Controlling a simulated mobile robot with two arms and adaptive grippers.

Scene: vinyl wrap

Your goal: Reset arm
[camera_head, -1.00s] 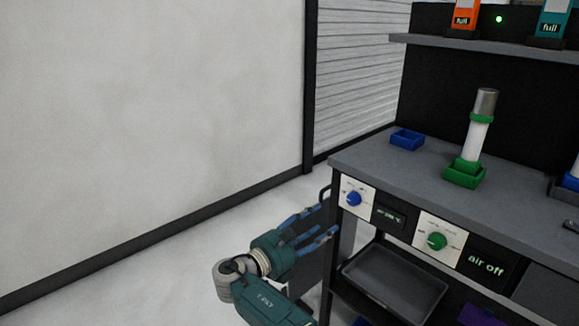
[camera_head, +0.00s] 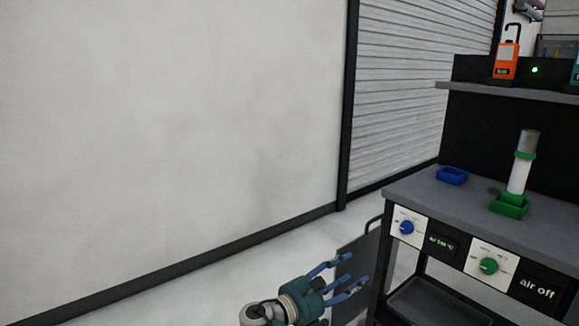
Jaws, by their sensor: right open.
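My right gripper (camera_head: 348,279) shows at the bottom centre, with a teal body and blue fingers. Its fingers are spread apart with nothing between them. It is in front of the left side of the workbench, beside a grey panel (camera_head: 352,256), and apart from the bench top. My left gripper is out of view.
The workbench (camera_head: 455,206) stands at the right. On it are a blue tray (camera_head: 452,175) and a white cylinder (camera_head: 519,174) in a green holder (camera_head: 509,206). Its front has a blue knob (camera_head: 406,227), a green knob (camera_head: 488,265) and an "air off" display (camera_head: 538,289). An orange device (camera_head: 506,62) stands on the shelf. Floor at the left is clear.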

